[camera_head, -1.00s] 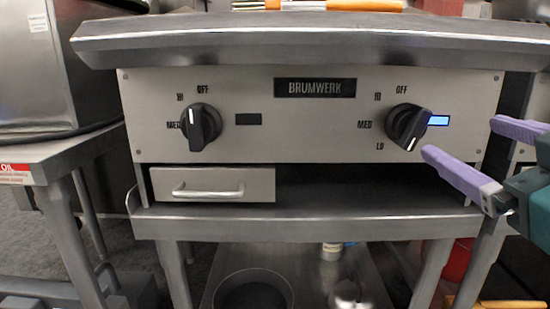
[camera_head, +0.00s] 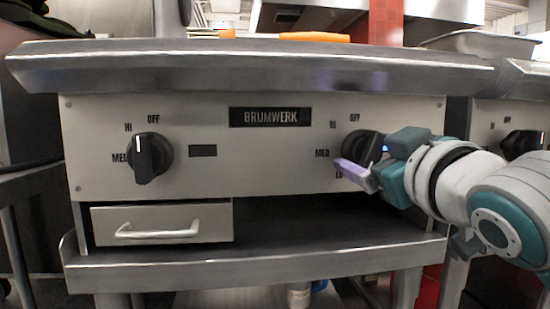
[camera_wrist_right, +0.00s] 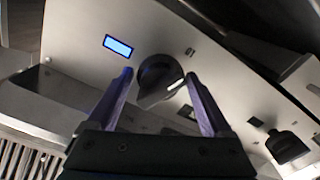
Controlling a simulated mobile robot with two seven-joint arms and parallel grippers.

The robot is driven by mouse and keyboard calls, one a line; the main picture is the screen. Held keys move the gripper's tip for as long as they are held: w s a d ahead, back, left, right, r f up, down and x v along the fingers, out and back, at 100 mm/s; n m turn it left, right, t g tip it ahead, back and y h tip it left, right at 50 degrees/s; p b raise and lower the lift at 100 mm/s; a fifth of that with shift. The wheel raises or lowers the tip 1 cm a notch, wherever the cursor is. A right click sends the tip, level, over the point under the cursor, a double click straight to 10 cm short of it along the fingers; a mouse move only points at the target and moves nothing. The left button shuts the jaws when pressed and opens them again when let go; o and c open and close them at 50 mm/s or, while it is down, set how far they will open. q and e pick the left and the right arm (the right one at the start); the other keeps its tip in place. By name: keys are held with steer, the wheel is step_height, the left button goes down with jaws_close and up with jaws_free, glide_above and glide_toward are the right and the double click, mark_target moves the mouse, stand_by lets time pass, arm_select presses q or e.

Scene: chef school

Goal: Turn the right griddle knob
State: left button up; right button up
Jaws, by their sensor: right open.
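The right griddle knob (camera_head: 359,146) is black and round with a raised grip, on the steel front panel (camera_head: 250,165). In the head view my right gripper (camera_head: 350,172) partly covers it. In the right wrist view the knob (camera_wrist_right: 158,80) sits between the spread purple fingers of my right gripper (camera_wrist_right: 160,78), with a white pointer line on its grip. The fingers are open; whether they touch the knob I cannot tell. A lit blue display (camera_wrist_right: 118,46) shows beside the knob. My left gripper is not in view.
The left griddle knob (camera_head: 150,157) has its pointer up, near OFF. A drawer (camera_head: 162,224) is below it, and a steel shelf edge (camera_head: 250,264) juts out underneath. Another appliance with a black knob (camera_head: 521,144) stands at the right.

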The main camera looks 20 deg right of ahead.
steer(key=shift+w, duration=0.1)
steer(key=c, duration=1.1)
steer(key=shift+o, duration=0.2)
steer(key=m+p, duration=0.2)
steer(key=shift+r+p, duration=0.2)
steer(key=shift+p, duration=0.1)
steer(key=m+p, duration=0.6)
steer(key=shift+a, duration=0.1)
steer(key=shift+f+m+p, duration=0.1)
steer(key=shift+m+p, duration=1.4)
steer(key=shift+m, duration=0.3)
